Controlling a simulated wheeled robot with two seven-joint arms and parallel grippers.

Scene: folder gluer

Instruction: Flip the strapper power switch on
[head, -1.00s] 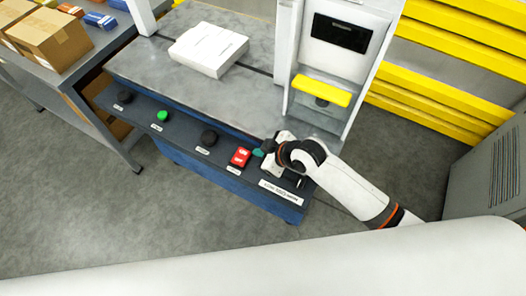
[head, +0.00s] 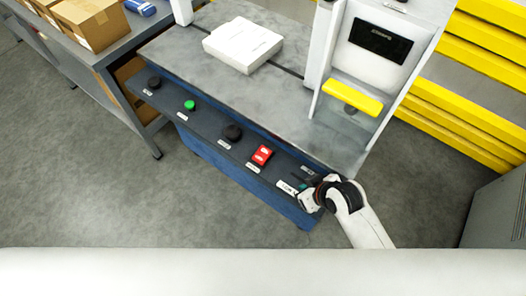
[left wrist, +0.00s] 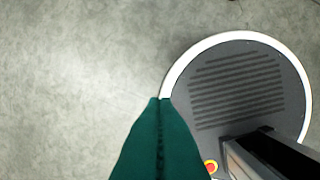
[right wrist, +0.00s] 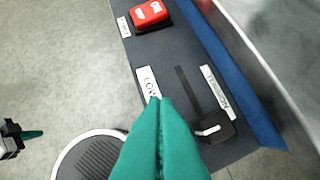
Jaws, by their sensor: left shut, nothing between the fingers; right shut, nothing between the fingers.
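The red rocker power switch (head: 262,155) sits on the dark front panel (head: 208,129) of the strapper. It also shows at the top of the right wrist view (right wrist: 151,12), with white lettering on its face. I cannot tell for certain which half is pressed in. My right gripper (head: 301,186) is right of the switch, over the panel's right end. In the right wrist view its green fingers (right wrist: 160,100) are shut and empty, apart from the switch, near a white label (right wrist: 148,82). My left gripper (left wrist: 160,100) is shut and empty above the floor.
A black slider lever (right wrist: 214,128) in a slot lies beside the right fingers. A black knob (head: 232,132) and a green button (head: 189,105) are left of the switch. A white package (head: 242,45) lies on the strapper table. The floor in front is clear.

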